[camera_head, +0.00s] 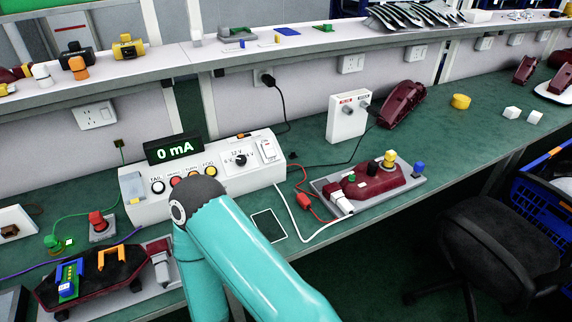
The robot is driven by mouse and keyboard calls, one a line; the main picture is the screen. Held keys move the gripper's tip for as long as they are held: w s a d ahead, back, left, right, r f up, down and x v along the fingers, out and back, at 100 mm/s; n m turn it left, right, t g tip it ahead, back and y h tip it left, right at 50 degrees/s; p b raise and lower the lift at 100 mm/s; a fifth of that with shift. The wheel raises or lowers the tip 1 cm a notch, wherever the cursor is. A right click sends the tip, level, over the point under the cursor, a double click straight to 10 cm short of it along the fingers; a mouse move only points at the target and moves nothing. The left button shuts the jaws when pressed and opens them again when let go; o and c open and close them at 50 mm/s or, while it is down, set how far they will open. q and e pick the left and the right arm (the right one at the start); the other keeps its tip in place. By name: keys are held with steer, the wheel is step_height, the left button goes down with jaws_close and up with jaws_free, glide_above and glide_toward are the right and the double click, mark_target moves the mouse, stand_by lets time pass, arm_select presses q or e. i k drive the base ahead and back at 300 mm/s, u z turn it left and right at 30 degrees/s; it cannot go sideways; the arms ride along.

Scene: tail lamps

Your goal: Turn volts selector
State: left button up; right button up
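The volts selector (240,160) is a small black knob on a white panel of the white test box (144,211). A "12 V" label is printed above it; the other marks and the knob's exact pointing are too small to read surely. The black display (174,149) on the box reads "0 mA" in green. One teal arm of mine rises from the bottom in front of the box, covering part of its front and some buttons. Its bend is left of the selector and apart from it in the picture. Neither gripper shows.
Several buttons (158,187) and a white rocker switch (267,150) flank the selector. A dark red lamp on a grey fixture (410,181) stands to the right, with red and white leads. Another lamp (92,277) lies at lower left. A white socket box (348,118) stands behind.

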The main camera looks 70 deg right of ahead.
mark_target(241, 160)
steer(key=z, duration=0.05)
steer(key=k, duration=1.45)
steer(key=z, duration=1)
steer(key=i, duration=0.95)
steer(key=z, duration=0.1)
